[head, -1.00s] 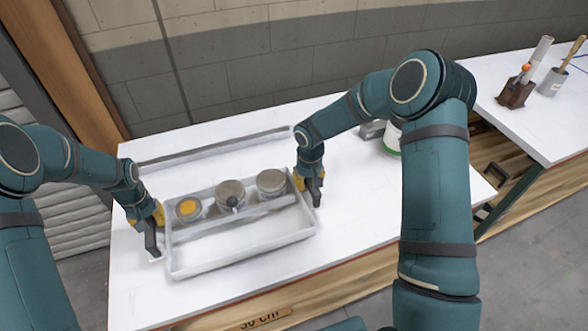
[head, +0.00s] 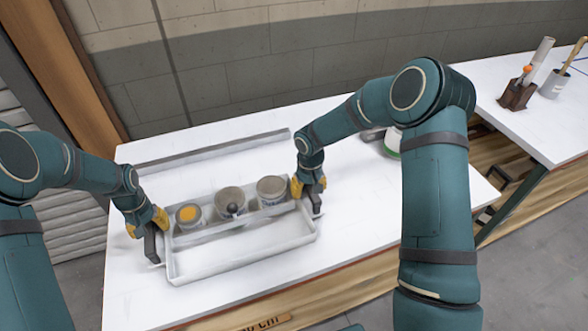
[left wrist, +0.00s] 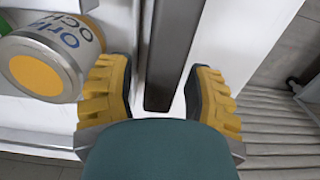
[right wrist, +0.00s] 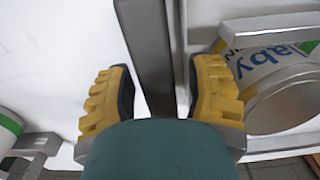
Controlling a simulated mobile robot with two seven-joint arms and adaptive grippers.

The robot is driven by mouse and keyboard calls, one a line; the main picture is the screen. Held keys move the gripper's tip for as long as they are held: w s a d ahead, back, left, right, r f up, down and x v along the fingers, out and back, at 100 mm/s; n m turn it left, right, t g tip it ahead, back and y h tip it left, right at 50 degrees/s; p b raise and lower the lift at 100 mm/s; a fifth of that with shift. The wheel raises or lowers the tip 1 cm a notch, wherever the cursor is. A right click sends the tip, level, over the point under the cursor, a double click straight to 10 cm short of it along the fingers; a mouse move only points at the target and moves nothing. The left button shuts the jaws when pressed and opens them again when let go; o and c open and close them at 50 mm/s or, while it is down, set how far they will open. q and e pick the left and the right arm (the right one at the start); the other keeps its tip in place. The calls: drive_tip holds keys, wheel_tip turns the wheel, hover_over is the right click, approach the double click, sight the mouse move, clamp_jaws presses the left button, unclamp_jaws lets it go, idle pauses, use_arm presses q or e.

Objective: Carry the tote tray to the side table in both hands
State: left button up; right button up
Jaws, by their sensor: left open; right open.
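The pale grey tote tray (head: 245,256) sits on the white table, with three cans in a row along its back part. My left gripper (head: 150,236) is at the tray's left end. My right gripper (head: 311,193) is at its right end. Both are open. In the left wrist view a dark grey bar (left wrist: 170,60) runs between the left fingers (left wrist: 162,95). In the right wrist view a similar bar (right wrist: 153,60) lies between the right fingers (right wrist: 162,95). Finger contact with the bars cannot be told.
The left can (head: 189,215) has an orange-yellow top; the middle (head: 229,202) and right (head: 271,190) cans are grey. A long grey strip (head: 215,148) lies behind the tray. A second white table (head: 520,125) at right holds a brush block (head: 516,95) and a pot (head: 553,84). A gap separates the tables.

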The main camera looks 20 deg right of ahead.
use_arm(q)
wheel_tip(320, 180, up, 12)
drive_tip(key=shift+f, duration=0.15)
use_arm(e)
drive_tip(key=shift+r, duration=0.5)
wheel_tip(320, 180, up, 11)
use_arm(q)
drive_tip(key=shift+s, duration=0.1)
use_arm(e)
drive_tip(key=shift+s, duration=0.1)
idle(0.4)
